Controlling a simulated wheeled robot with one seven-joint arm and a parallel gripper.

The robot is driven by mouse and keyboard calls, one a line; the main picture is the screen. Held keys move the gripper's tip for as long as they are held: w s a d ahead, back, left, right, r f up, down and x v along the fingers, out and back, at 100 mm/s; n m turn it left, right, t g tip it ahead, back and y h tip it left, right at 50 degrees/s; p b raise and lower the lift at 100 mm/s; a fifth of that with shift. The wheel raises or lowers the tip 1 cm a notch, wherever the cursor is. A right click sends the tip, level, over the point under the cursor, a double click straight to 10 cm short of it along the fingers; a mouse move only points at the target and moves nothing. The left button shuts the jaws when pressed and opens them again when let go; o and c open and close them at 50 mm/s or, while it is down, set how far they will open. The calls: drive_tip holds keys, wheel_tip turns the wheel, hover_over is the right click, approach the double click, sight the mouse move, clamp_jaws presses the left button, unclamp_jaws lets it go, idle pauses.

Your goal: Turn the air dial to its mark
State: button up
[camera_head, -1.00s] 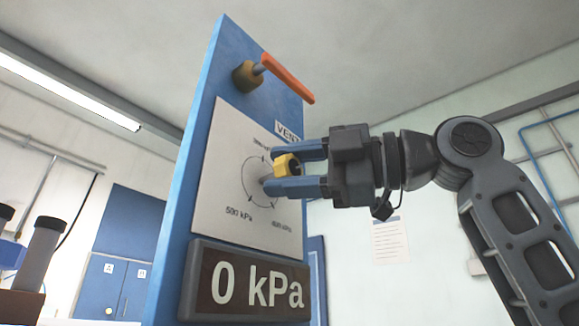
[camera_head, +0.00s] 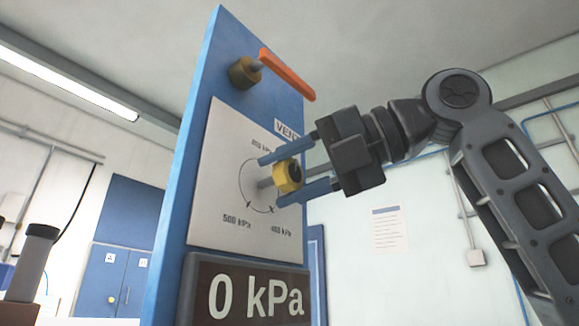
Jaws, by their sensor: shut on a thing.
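The air dial (camera_head: 288,177) is a yellow knob on a grey shaft, standing out from a white scale plate (camera_head: 217,170) on a blue upright panel (camera_head: 180,215). A circular arc with arrowheads surrounds it. The plate has kPa labels at top, lower left and lower right; the lower left one reads 500 kPa, the others are small. My gripper (camera_head: 291,172) comes from the right and is shut on the dial, one blue finger above and one below. The dial's turned position is hard to read. The display (camera_head: 255,298) below reads 0 kPa.
An orange lever (camera_head: 287,75) on a brass valve (camera_head: 243,73) juts out above the dial, near a VENT label (camera_head: 288,130). Blue cabinets (camera_head: 115,275) stand behind at the left. The space right of the panel is open around my arm.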

drive_tip(key=shift+n, duration=0.4)
idle(0.3)
drive_tip(key=o, duration=1)
drive_tip(key=shift+d, duration=0.1)
drive_tip(key=shift+b+v, duration=0.65)
drive_tip(key=shift+v, duration=3.1)
drive_tip(key=shift+s, duration=0.1)
